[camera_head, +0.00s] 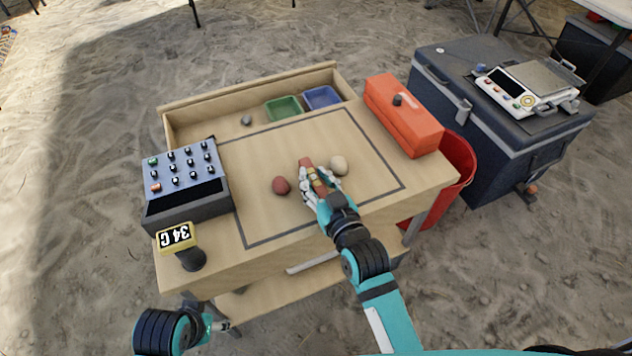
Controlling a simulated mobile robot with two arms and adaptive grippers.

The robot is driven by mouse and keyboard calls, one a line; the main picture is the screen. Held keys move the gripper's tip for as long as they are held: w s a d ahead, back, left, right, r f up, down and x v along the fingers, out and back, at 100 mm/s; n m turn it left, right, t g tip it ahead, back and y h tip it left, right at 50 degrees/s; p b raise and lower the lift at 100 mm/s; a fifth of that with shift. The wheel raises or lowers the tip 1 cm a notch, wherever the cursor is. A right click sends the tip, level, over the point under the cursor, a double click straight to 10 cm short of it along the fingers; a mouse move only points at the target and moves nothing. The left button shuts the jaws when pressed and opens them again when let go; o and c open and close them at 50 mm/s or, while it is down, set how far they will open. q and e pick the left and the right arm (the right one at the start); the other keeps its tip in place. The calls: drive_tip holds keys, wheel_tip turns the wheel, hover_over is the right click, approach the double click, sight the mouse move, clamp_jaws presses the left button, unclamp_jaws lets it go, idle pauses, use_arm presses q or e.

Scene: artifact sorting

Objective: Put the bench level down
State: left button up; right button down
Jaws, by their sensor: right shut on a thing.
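The bench level (306,163) is a small reddish-brown bar with a yellowish part in its middle. My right gripper (319,181) is shut on it over the middle of the wooden table (240,205), inside the dark outlined rectangle. The fingers hide part of the level. I cannot tell whether it touches the tabletop. A dark red stone (281,185) lies left of the gripper and a pale stone (339,165) lies just right of it. My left gripper (222,326) is low at the left, beside the table's front; its fingers are too small to read.
A grey-blue knobbed box (187,165) and a yellow display reading 34 C (176,237) stand at the table's left. Green (283,108) and blue (321,97) trays and a small grey stone (246,120) are at the back. An orange toolbox (405,120) stands at the right.

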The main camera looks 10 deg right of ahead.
drive_tip(key=shift+f, duration=0.3)
drive_tip(key=shift+f, duration=0.1)
drive_tip(key=c, duration=1.1)
unclamp_jaws()
